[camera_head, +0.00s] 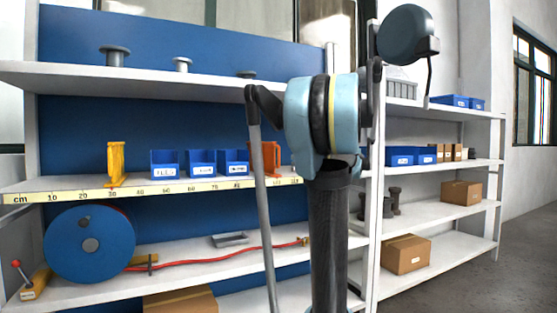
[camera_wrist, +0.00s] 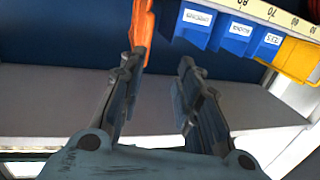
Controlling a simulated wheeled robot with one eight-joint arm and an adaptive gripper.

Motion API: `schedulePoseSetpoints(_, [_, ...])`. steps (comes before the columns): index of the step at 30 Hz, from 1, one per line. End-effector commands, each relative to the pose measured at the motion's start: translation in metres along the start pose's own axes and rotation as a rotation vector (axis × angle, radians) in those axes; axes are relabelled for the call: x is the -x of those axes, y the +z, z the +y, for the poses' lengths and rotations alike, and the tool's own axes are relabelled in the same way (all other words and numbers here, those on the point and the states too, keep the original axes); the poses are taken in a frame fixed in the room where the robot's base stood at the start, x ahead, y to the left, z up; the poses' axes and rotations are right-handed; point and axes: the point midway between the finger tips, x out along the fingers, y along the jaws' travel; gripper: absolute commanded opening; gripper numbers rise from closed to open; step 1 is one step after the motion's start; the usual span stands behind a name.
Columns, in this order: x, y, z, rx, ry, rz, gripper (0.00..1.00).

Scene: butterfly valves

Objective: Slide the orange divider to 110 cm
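The orange divider (camera_head: 268,158) stands upright on the ruler shelf, right of the blue bins, partly hidden behind my arm in the head view. I cannot read its exact mark; it is past 80. In the wrist view, the orange divider (camera_wrist: 143,32) is at the top, by the left fingertip. My gripper (camera_wrist: 156,66) is open, with a wide gap between its fingers. The divider lies toward the left finger; I cannot tell whether they touch. The cm scale (camera_head: 70,195) runs along the shelf's front edge. In the head view my arm hides the gripper.
Blue labelled bins (camera_head: 200,163) stand beside the divider on its left. A yellow divider (camera_head: 116,165) stands near 30. A shelf above (camera_head: 150,80) holds grey spools. A blue reel (camera_head: 88,245) and red hose (camera_head: 220,255) are below. A second rack (camera_head: 460,160) stands right.

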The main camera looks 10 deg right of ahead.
Motion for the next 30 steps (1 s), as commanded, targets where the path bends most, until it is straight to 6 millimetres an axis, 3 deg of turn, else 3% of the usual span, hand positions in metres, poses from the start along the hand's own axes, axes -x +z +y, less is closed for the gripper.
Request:
schedulePoseSetpoints(3, [-0.001,-0.012,0.017,0.019,0.022,0.037,0.31])
schedulePoseSetpoints(10, [-0.018,-0.016,0.020,0.024,0.025,0.047,0.31])
schedulePoseSetpoints(30, [-0.133,-0.021,0.022,0.023,0.024,0.045,0.31])
